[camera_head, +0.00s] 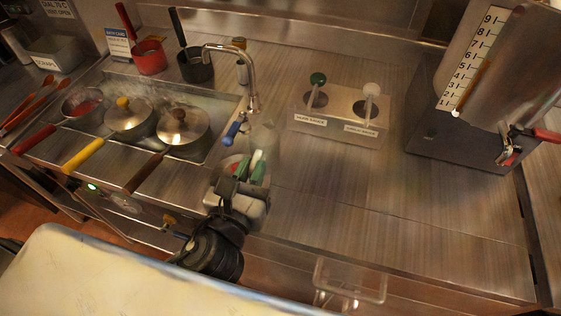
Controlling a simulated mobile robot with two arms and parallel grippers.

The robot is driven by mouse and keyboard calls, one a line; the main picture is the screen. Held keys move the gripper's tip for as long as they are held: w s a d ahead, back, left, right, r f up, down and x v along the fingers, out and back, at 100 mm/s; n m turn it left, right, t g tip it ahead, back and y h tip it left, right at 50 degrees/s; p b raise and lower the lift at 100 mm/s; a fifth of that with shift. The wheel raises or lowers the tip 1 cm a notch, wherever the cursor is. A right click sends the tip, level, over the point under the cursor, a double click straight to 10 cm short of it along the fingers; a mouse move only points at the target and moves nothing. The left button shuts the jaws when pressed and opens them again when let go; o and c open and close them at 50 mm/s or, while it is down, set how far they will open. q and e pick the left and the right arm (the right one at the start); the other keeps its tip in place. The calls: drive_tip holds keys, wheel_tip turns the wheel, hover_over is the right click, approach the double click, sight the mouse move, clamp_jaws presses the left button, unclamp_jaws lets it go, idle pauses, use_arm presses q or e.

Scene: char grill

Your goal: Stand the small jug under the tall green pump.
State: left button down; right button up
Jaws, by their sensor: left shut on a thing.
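The green-topped pump (318,79) stands in the left hole of a steel pump holder (340,112) on the counter. A white-topped pump (371,90) stands in the right hole. My left gripper (248,166) is over the counter, left of the holder and toward the front, below the tap. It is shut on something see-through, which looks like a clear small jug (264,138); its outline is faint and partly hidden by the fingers. The jug is apart from the holder. I cannot tell whether it touches the counter. My right gripper is not in view.
A curved tap (252,80) with a blue lever stands behind my left gripper. Lidded pots (183,127) sit in a steaming well at left. A large dispenser (455,125) stands at right. The counter before the holder (360,185) is clear. A clear box (350,278) is at the front edge.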

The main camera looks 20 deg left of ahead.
sight(267, 151)
use_arm(q)
drive_tip(key=w+f, duration=0.1)
drive_tip(key=w, duration=0.2)
drive_tip(key=w+f+p, duration=0.1)
drive_tip(key=shift+w+a+f, duration=0.25)
drive_tip(key=shift+w+f, duration=0.05)
drive_tip(key=shift+f, duration=0.05)
drive_tip(key=w+f, duration=0.1)
drive_tip(key=w, duration=0.2)
drive_tip(key=w+f, duration=0.1)
drive_tip(key=shift+w+d+f, duration=0.1)
drive_tip(key=shift+w+f, duration=0.1)
drive_tip(key=shift+f, duration=0.15)
drive_tip(key=shift+w+f, duration=0.15)
drive_tip(key=shift+w, duration=0.15)
drive_tip(key=shift+f+b, duration=0.45)
drive_tip(key=shift+f, duration=1.65)
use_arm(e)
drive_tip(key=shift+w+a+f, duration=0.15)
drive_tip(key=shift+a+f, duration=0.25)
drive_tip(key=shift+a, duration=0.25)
